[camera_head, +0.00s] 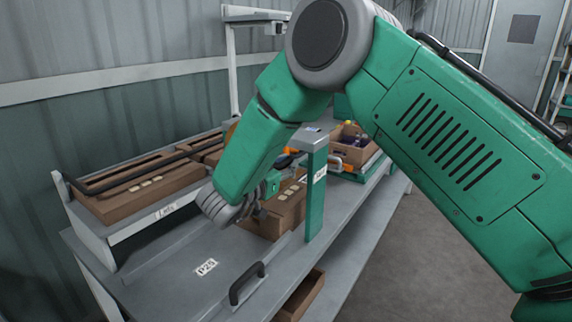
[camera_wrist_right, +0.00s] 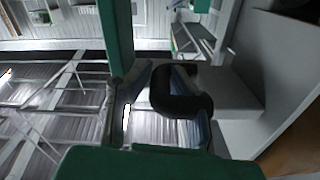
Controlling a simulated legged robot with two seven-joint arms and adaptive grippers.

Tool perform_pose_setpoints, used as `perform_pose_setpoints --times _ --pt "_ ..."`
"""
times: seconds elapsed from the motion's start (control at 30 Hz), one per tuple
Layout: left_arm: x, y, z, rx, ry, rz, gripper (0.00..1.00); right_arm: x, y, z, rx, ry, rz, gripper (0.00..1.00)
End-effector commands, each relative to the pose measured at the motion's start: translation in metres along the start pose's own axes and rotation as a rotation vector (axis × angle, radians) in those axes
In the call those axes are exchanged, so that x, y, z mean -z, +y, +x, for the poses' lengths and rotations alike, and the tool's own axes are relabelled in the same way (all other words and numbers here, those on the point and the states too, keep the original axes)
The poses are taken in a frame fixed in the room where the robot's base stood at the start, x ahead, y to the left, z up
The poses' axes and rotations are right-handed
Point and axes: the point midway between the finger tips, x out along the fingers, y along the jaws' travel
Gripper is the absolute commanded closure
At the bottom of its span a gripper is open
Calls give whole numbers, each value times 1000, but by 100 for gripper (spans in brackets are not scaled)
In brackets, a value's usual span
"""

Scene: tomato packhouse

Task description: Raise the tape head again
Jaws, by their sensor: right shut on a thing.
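My right gripper (camera_head: 266,194) is reached down over the bench, largely hidden by my own green arm in the head view. In the right wrist view a black looped handle (camera_wrist_right: 184,104) lies between its fingers, joined to a grey block (camera_wrist_right: 228,95); the gripper is shut on this handle. A green post with a grey top (camera_head: 314,190) stands just right of the gripper. I cannot make out the full tape head, as my arm covers that area. A brown carton (camera_head: 287,213) lies below and beside the gripper. My left gripper is out of view.
The grey bench (camera_head: 160,270) has free room at the front left, with another black handle (camera_head: 247,283) near its front. Flat brown cartons (camera_head: 135,190) lie on a side rack at left. An open box (camera_head: 352,153) stands farther back.

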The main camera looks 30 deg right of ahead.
Motion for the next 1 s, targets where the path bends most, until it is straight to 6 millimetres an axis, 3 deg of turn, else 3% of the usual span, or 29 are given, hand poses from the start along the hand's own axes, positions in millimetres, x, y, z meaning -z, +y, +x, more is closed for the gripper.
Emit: perform_pose_setpoints --times 0.13,0.17,0.2,0.63,1.0 --pt "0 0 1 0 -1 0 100 8 -4 2 5 17 13 100" --pt "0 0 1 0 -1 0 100 8 -4 2 4 18 14 77" --pt "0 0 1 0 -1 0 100 8 -4 2 4 18 14 64" --pt "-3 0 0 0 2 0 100 4 -2 -7 4 10 8 64" --pt "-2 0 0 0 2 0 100 2 -4 -80 6 12 9 64"
